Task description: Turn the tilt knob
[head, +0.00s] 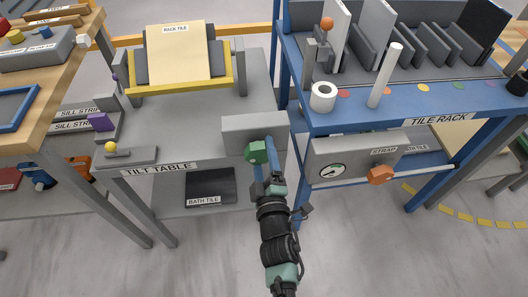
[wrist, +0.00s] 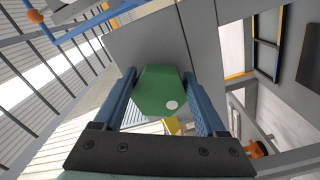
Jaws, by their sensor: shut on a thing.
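The tilt knob is a green, many-sided knob (head: 257,152) on the grey box (head: 240,125) at the front right of the tilt table (head: 190,179). It also shows in the wrist view (wrist: 158,92), with a pale dot on its face at the lower right. My gripper (head: 262,160) reaches up to it from below. In the wrist view its two blue fingers (wrist: 163,95) stand on either side of the knob and are shut on it. In the head view the gripper hides part of the knob's right side.
A cream rack tile (head: 178,50) rests on the yellow-edged tilt frame (head: 180,88) behind. The blue tile rack (head: 420,105) stands close on the right, with an orange strap knob (head: 380,175) on its front. A yellow-ball lever (head: 111,147) is at the table's left. Open floor lies in front.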

